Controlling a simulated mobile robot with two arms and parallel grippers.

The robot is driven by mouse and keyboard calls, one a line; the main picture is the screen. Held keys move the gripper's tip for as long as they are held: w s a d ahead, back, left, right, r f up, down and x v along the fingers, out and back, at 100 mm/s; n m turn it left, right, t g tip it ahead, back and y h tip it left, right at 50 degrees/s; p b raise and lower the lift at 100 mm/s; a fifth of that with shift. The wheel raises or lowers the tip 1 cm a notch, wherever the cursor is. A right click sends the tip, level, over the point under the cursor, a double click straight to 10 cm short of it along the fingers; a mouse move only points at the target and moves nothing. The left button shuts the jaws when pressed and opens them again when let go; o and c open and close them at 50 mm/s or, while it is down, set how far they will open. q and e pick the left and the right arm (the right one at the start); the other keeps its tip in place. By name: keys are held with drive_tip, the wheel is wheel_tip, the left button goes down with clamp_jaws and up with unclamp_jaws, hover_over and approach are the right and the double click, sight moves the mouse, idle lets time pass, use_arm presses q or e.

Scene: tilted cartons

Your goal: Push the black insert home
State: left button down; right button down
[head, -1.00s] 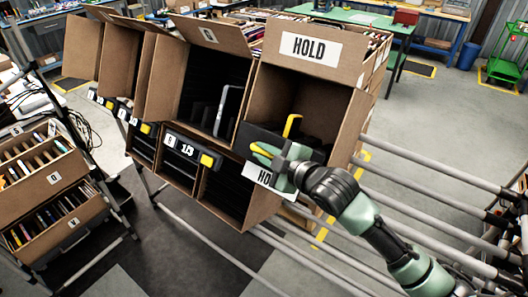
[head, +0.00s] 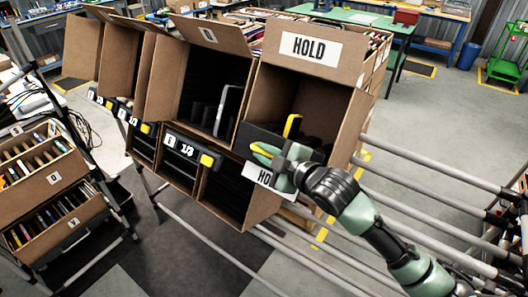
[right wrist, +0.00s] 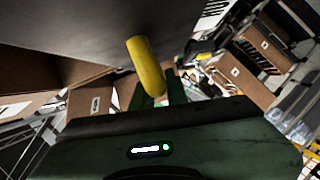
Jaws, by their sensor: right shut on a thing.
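The black insert (head: 260,134) sits low in the carton marked HOLD (head: 258,85), and the carton leans on a rack. A yellow upright piece (head: 292,125) stands at the insert's top, and a yellow handle (head: 262,148) is at its front. My right gripper (head: 276,160) is at the front of the insert, shut on the yellow handle. The gripper hides part of the insert's front and of the HO label below. In the right wrist view the yellow handle (right wrist: 146,66) stands out from the insert's dark face (right wrist: 90,35). My left gripper is out of view.
Open cartons (head: 212,75) stand in a row to the left, one with dark dividers inside. Grey rails (head: 440,165) run off to the right past my right arm. Boxes of files (head: 45,190) stand at the far left.

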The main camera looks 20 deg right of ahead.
drive_tip(key=shift+w+d+f, duration=0.2)
drive_tip(key=shift+d+f, duration=0.15)
drive_tip(key=shift+w+d+f+b, duration=0.3)
drive_tip(key=shift+w+d+f, duration=0.1)
drive_tip(key=shift+d, duration=0.15)
drive_tip(key=shift+w+d+f+b, duration=0.25)
drive_tip(key=shift+w+d+b, duration=0.1)
drive_tip(key=shift+d, duration=0.15)
drive_tip(key=shift+a, duration=0.1)
drive_tip(key=c, duration=1.6)
unclamp_jaws()
drive_tip(key=shift+o, duration=1)
drive_tip(key=shift+w, duration=0.15)
